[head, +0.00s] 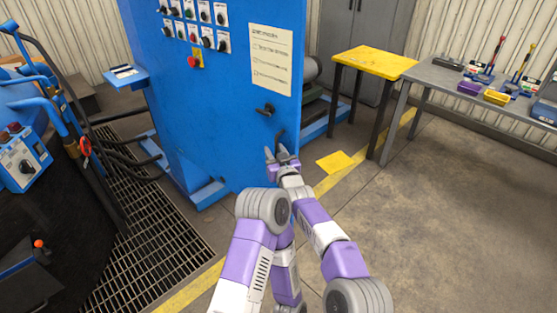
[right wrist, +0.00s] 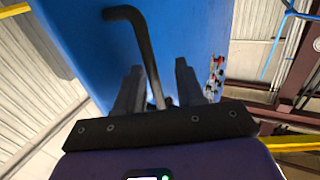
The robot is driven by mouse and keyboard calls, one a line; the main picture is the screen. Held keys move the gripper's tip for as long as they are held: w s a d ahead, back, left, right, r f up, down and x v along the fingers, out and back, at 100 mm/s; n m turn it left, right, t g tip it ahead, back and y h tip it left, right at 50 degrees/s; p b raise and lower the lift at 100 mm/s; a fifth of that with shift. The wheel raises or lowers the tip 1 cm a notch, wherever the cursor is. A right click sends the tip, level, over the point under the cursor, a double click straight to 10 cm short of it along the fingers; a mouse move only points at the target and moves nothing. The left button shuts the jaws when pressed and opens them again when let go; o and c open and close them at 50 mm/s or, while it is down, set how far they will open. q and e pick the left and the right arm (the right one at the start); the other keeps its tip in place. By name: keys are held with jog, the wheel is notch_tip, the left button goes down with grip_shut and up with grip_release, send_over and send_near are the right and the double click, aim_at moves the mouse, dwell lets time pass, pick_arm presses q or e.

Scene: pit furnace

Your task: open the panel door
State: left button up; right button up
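The blue panel door (head: 235,130) stands upright in the middle of the head view, with buttons and a paper sheet on its face. A black latch (head: 265,110) sits below the sheet. A black bent handle (head: 280,137) is near the door's right edge. It also shows in the right wrist view (right wrist: 146,50), its bar running down between the fingers. My right gripper (head: 279,153) is at this handle; in the right wrist view its fingers (right wrist: 158,88) are apart, with gaps beside the bar. I cannot tell whether they touch it. My left gripper is out of view.
A yellow-topped table (head: 375,62) and a grey workbench (head: 440,76) with tools stand at the right. A blue shelf (head: 127,77) juts out at the cabinet's left. Floor grating (head: 140,240) and blue equipment (head: 28,165) are at the left. Open floor lies at the right front.

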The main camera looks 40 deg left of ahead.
jog(key=v, duration=0.7)
dwell(0.4)
jog(key=shift+s+d, duration=0.1)
